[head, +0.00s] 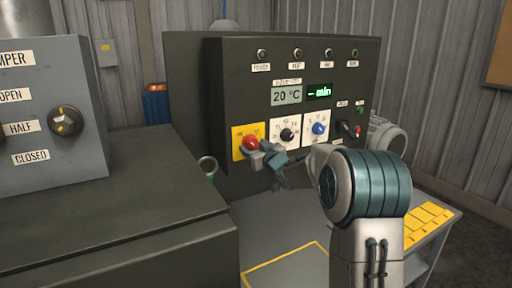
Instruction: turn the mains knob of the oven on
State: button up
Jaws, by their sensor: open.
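The oven's dark control panel (225,75) faces me. A red knob (250,142) sits on a yellow plate (238,131) at its lower left; I take it for the mains knob, though its lettering is too small to read. My gripper (250,151) is open, with its fingertips at the lower edge of the red knob. I cannot tell whether they touch it. Part of the knob's lower side and the plate is hidden by the gripper. The display reads 20 °C (286,95), and a green display (319,92) shows "– min".
Right of the red knob are a black knob (287,135), a blue knob (319,128) and a small lever (346,129). A damper box (50,150) with its own knob (65,121) stands at left. A grey table (270,225) lies below my arm.

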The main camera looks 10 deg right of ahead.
jog(key=c, duration=1)
jog(key=shift+o, duration=0.2)
jog(key=shift+m, duration=0.3)
jog(key=m+p, duration=0.2)
jog(key=shift+r+m, duration=0.15)
jog(key=shift+m, duration=0.15)
jog(key=m+p, duration=0.2)
jog(key=m, duration=0.3)
jog(key=shift+m, duration=0.3)
jog(key=m+p, duration=0.2)
jog(key=m, duration=0.2)
jog(key=shift+s+a+r, duration=0.1)
jog(key=shift+a+m+p, duration=0.1)
jog(key=shift+m+p, duration=0.75)
jog(key=shift+m, duration=1.65)
